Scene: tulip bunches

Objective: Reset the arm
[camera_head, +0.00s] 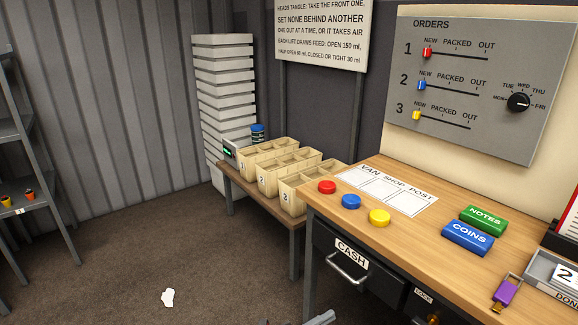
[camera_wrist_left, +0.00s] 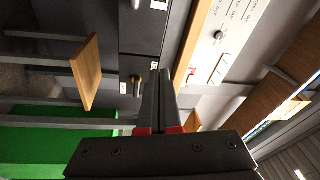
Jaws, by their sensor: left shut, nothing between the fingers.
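My left gripper (camera_head: 325,317) shows only as a dark grey tip at the bottom edge of the head view, in front of the desk and below the CASH drawer (camera_head: 345,262). In the left wrist view the left gripper (camera_wrist_left: 154,85) has its two dark fingers together, with red parts at their base and nothing between them. It is apart from the dark cabinet fronts behind it. My right gripper is in neither view.
The wooden desk (camera_head: 415,236) carries red, blue and yellow buttons, NOTES and COINS blocks and a purple-tagged item (camera_head: 507,291). Numbered seed-coloured crates (camera_head: 268,183) stand on a low bench. A white scrap (camera_head: 168,298) lies on open floor at left.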

